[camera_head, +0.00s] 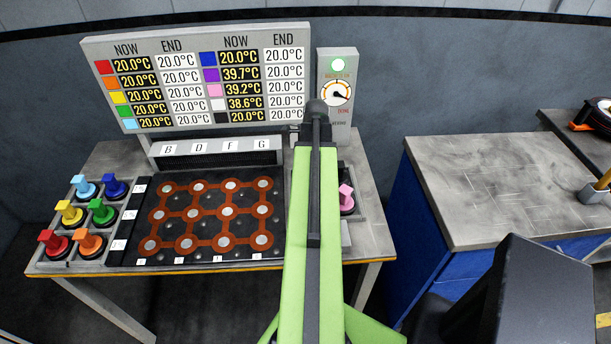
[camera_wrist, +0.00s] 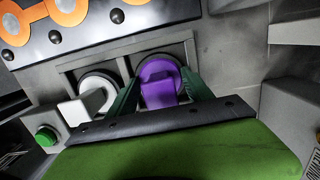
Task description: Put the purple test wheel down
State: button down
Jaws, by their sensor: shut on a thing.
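The purple test wheel (camera_wrist: 160,86) shows in the wrist view, with a block-shaped purple handle on top and a dark round rim behind it. My gripper (camera_wrist: 161,80) has one dark green finger on each side of the handle and is shut on it. The wheel is at the right one of two framed square slots in a grey tray (camera_wrist: 62,78). I cannot tell whether it rests on the slot floor or hangs just above it. In the head view my arm hides the purple wheel and my gripper.
A white wheel (camera_wrist: 95,92) sits in the left slot, close beside my left finger. A green button (camera_wrist: 47,135) is at the left. In the head view a pink wheel (camera_head: 346,198) stands right of my arm. The black plate (camera_head: 198,254) with orange rings is empty of wheels.

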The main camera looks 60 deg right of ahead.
jog(key=shift+w+f, duration=0.1)
jog(key=shift+f, duration=0.1)
jog(key=shift+c, duration=2.1)
grip_release()
jog(key=shift+r, duration=0.1)
jog(key=r+p, duration=0.8)
jog(key=s+r+p, duration=0.1)
jog(key=r+p, duration=0.3)
jog(key=shift+s+d+r, duration=0.1)
jog(key=shift+d+r, duration=0.1)
jog(key=shift+d, duration=0.2)
jog(key=shift+f, duration=0.15)
